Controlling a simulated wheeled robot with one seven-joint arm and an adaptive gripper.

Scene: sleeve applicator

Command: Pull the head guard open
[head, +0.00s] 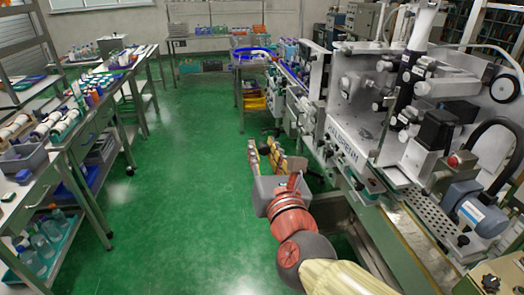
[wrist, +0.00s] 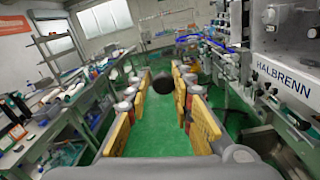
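The sleeve applicator (head: 345,140), a grey metal machine lettered HALBRENN, stands at the right in the head view. Its lettered front plate also shows at the right edge of the wrist view (wrist: 285,75). I cannot make out the head guard as a separate part, nor whether it is open. My gripper (head: 264,150) is left of the machine, apart from it, over the green floor. In the wrist view its yellow-padded fingers (wrist: 162,95) are spread wide. A dark round thing (wrist: 163,83) appears between them; I cannot tell what it is or how far away.
Workbenches (head: 90,125) with bottles and rolls line the left. A green floor aisle (head: 180,170) lies clear between them and the machine. A blue motor (head: 478,212) sits on the machine's base at the right. A rack with a yellow bin (head: 254,102) stands beyond my gripper.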

